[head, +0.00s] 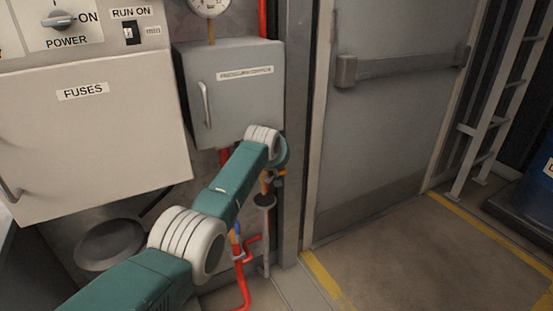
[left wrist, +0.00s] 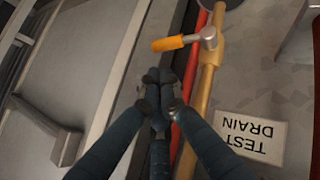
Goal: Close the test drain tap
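The test drain tap has an orange lever (left wrist: 176,43) on a metal pivot (left wrist: 208,36), on a brass pipe (left wrist: 209,80) in the left wrist view. The lever lies across the pipe's line, pointing left in that view. A TEST DRAIN label (left wrist: 250,137) shows upside down beside the pipe. My left gripper (left wrist: 159,76) has its dark fingertips together, with nothing visible between them. They appear just below the lever in the picture; I cannot tell whether they touch it. My right gripper is not in view.
A red pipe (left wrist: 190,105) runs close beside the brass pipe. In the head view a grey box (head: 235,95) hangs above, with a FUSES cabinet (head: 95,140) to its left. A grey door (head: 385,120) stands right, with clear floor (head: 420,255) before it.

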